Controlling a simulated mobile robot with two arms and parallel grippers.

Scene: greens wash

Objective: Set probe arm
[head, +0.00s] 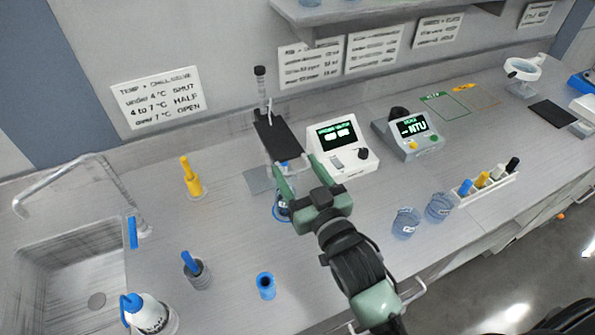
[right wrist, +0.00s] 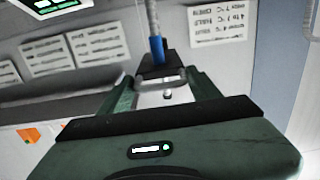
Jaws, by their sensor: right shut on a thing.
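The probe arm (head: 278,137) is a dark flat arm on a thin upright post with a black knob on top, at the back of the counter. It also shows in the right wrist view (right wrist: 152,70), with a grey bar at its near end and a blue-and-grey rod above it. My right gripper (head: 291,168) is at the arm's near end, shut on it around the grey bar; the fingers partly hide the grip. A clear blue-rimmed beaker (head: 282,213) is partly hidden beneath the gripper. My left gripper is not in view.
A white meter (head: 341,148) stands close right of my gripper, with a grey NTU meter (head: 409,132) beyond. Two beakers (head: 405,224) (head: 438,207) stand near the front edge.

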